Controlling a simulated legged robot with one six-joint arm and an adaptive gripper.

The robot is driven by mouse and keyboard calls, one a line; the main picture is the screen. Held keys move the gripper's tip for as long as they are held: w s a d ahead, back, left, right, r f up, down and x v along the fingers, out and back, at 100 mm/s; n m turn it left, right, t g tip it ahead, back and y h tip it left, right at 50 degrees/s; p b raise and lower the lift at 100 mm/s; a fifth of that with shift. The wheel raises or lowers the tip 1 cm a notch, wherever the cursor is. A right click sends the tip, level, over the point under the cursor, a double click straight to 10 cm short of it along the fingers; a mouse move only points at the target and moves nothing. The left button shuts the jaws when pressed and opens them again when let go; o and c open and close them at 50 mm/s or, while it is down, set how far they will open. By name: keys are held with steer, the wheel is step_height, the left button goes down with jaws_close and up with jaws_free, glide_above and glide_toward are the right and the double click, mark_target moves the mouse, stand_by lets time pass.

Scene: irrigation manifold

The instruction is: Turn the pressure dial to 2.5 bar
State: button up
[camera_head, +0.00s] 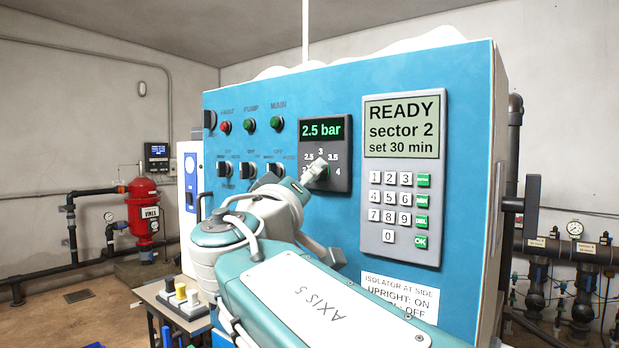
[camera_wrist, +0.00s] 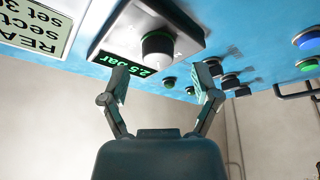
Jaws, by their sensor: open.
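The pressure dial's dark panel (camera_head: 343,128) is on the blue cabinet front, with a green display (camera_head: 320,130) reading 2.5 bar above a scale. My arm and gripper cover part of the dial in the head view. In the wrist view, turned upside down, the round dial knob (camera_wrist: 157,47) shows, with the display (camera_wrist: 128,64) beside it also reading 2.5 bar. My gripper (camera_wrist: 162,78) is open and empty. Its two fingers are spread wide, apart from the knob, which lies beyond the gap between them.
A keypad unit (camera_head: 401,215) reading READY, sector 2, set 30 min is right of the dial. Indicator lamps (camera_head: 249,123) and rotary switches (camera_head: 224,170) are to its left. A button box (camera_head: 180,299) stands low left. The cabinet face is close; open floor lies left.

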steer(key=v, duration=0.9)
steer(key=shift+s+a, duration=0.2)
steer(key=shift+a, duration=0.1)
steer(key=shift+d+f, duration=0.1)
steer(key=shift+f, duration=0.05)
steer(key=s+d+f+m+g+y, duration=0.1)
steer(key=s+d+f+g, duration=0.1)
steer(key=d+f+g, duration=1.15)
steer(key=s+d+f+m+y, duration=0.2)
steer(key=s+f, duration=0.4)
steer(key=f, duration=0.5)
steer(key=s+d+f+m+y, duration=0.2)
steer(key=s+f+y, duration=0.3)
steer(key=f, duration=0.7)
steer(key=shift+s+d+f, duration=0.25)
steer(key=shift+s+d, duration=0.4)
steer(key=shift+d, duration=0.15)
steer(key=shift+g, duration=0.25)
